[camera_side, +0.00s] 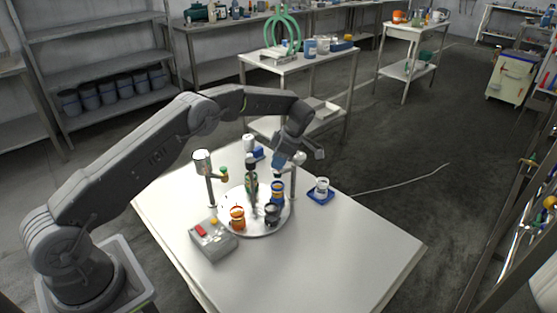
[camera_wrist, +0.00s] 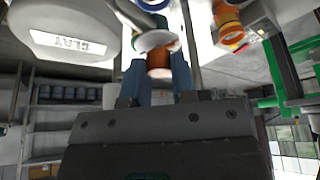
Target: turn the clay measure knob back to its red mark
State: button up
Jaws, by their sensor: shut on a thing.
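In the wrist view the white clay tank (camera_wrist: 70,25), with its CLAY label, hangs at the upper left. Its copper-brown knob (camera_wrist: 158,60) sits between the two blue fingers of my gripper (camera_wrist: 158,82), which is shut on it. A pale disc lies just beyond the knob. I cannot make out the red mark or where the knob points. In the side view my gripper (camera_side: 277,165) is at the pole on the right of the turntable, and my wrist hides most of the tank and the knob.
Another tank (camera_side: 202,162) stands on a pole to the left. A grey box (camera_side: 213,243) is in front. The table's right front is clear.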

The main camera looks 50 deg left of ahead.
jog(key=shift+n, duration=0.4)
jog(key=o, duration=0.9)
jog(key=v, duration=0.7)
jog(key=shift+w+r, duration=0.15)
jog(key=shift+r, duration=0.05)
